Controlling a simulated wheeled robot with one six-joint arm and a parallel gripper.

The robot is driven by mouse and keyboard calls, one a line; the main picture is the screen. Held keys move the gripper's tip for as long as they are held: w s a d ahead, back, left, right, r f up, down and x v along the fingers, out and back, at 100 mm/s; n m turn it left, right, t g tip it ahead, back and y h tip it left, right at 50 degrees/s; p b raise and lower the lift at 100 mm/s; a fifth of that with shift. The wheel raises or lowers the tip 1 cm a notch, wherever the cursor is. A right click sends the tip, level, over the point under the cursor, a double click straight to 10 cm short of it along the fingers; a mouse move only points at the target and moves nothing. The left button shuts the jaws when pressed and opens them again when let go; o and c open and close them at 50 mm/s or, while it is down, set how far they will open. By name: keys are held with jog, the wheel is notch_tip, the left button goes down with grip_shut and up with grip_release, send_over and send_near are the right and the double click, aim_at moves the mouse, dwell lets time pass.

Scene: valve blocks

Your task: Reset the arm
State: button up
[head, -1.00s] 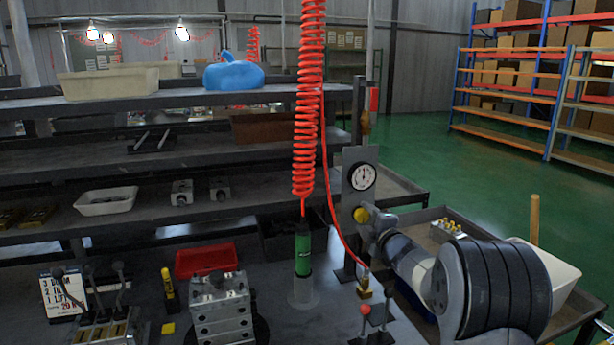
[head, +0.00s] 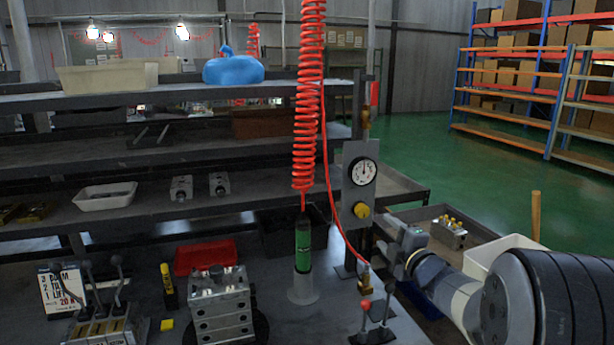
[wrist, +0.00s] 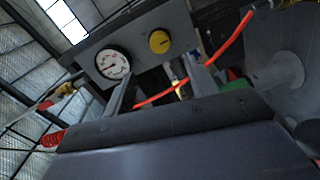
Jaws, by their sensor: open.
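My gripper (head: 398,250) is at the right of the bench in the head view, at the end of my grey and black arm. It is open, with nothing seen between its fingers. In the wrist view its two grey fingers (wrist: 158,86) stand apart, with a red hose showing between them. A grey panel with a round white gauge (head: 363,172) and a yellow knob (head: 361,211) stands just left of the gripper in the head view. The gauge (wrist: 113,65) and knob (wrist: 159,41) also show beyond the fingers in the wrist view.
A red coiled hose (head: 309,110) hangs above a green air tool (head: 303,245). A metal valve block (head: 221,308), lever bank (head: 104,325) and red tray (head: 206,257) are on the bench. A cart with a white bin (head: 490,252) is at right.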

aim_at(364, 212)
jog(key=p+x, duration=0.1)
jog(key=x, duration=1)
jog(key=shift+s+f+n, duration=0.1)
jog(key=shift+n, duration=0.9)
jog(key=n+b, duration=0.1)
jog(key=n, duration=0.1)
jog(key=shift+n, duration=0.3)
jog(key=n, duration=0.4)
jog(key=shift+n+b, duration=0.35)
jog(key=shift+n, duration=0.05)
jog(key=n+p, duration=0.1)
jog(key=n, duration=0.3)
jog(key=n+p, duration=0.3)
jog(key=n, duration=0.1)
jog(key=shift+b+v, duration=0.45)
jog(key=shift+v, duration=0.5)
jog(key=shift+s, duration=0.25)
jog(key=shift+d, duration=0.1)
